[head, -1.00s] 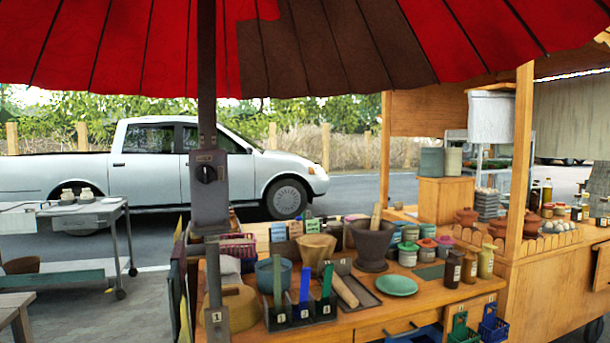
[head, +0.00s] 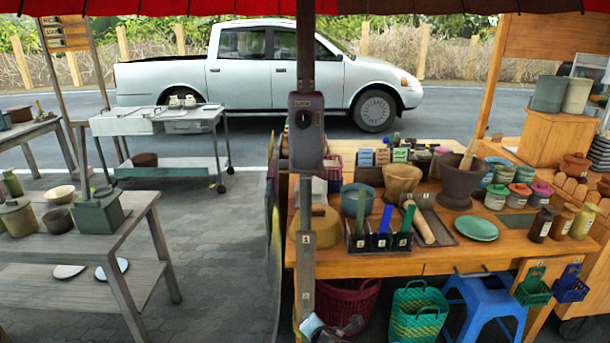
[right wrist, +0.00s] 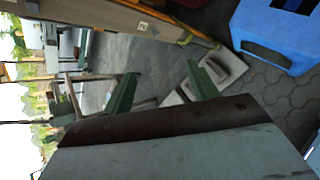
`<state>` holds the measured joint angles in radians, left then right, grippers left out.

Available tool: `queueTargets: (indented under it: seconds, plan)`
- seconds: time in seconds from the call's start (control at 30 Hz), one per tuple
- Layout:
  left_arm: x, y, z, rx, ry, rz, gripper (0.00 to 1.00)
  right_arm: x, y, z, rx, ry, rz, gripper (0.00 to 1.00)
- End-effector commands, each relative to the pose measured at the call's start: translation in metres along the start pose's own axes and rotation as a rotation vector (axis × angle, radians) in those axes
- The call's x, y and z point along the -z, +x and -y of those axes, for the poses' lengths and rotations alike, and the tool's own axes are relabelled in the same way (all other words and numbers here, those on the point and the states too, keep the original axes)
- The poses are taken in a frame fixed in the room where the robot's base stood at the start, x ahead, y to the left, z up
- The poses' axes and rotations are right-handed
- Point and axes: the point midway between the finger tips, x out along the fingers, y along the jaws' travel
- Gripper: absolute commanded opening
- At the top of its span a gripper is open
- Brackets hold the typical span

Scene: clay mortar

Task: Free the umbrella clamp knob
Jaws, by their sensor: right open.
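The umbrella clamp (head: 306,131) is a dark grey box on the grey umbrella pole (head: 306,60). The red canopy (head: 200,6) shows only along the top edge. My right gripper (right wrist: 163,68) is open and empty in the right wrist view, with two green fingers apart, above the paving and a pale stepped block. The knob is not in that view. My left gripper is not in view.
The wooden stall counter (head: 380,262) with bowls, jars and a mortar (head: 464,183) stands right of the pole. Below it are a green basket (head: 415,312) and a blue stool (head: 487,300). A grey bench (head: 85,240) stands left. Open paving lies between bench and pole.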

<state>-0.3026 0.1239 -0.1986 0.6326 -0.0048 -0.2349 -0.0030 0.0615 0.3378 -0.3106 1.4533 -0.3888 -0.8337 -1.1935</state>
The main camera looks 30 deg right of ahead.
Motion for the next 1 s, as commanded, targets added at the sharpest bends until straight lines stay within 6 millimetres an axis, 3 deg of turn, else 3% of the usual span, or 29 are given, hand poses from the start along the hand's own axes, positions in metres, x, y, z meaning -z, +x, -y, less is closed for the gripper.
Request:
queueTargets:
  seconds: [0.03, 0.1, 0.2, 0.33, 0.4, 0.5, 0.6, 0.77, 1.0]
  plan:
    - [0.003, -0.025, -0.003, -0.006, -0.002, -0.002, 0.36, -0.036, -0.032, -0.065, -0.075, -0.114, 0.062, 0.59]
    - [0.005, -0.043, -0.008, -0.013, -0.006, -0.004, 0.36, -0.074, -0.072, -0.133, -0.146, -0.282, 0.163, 0.59]
    - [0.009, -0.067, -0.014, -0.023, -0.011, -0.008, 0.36, -0.125, -0.137, -0.213, -0.215, -0.485, 0.322, 0.59]
    - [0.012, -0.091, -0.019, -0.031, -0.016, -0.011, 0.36, -0.176, -0.216, -0.282, -0.246, -0.671, 0.509, 0.59]
    - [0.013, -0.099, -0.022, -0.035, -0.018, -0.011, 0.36, -0.195, -0.25, -0.304, -0.245, -0.737, 0.585, 0.59]
    - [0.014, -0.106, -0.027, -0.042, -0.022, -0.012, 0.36, -0.212, -0.281, -0.321, -0.238, -0.796, 0.657, 0.59]
    - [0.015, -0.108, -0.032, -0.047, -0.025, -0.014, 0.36, -0.22, -0.293, -0.328, -0.23, -0.822, 0.691, 0.59]
    - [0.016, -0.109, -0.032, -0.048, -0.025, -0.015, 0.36, -0.229, -0.281, -0.335, -0.225, -0.83, 0.698, 0.59]
    - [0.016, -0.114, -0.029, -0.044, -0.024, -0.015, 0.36, -0.252, -0.245, -0.356, -0.225, -0.828, 0.696, 0.59]
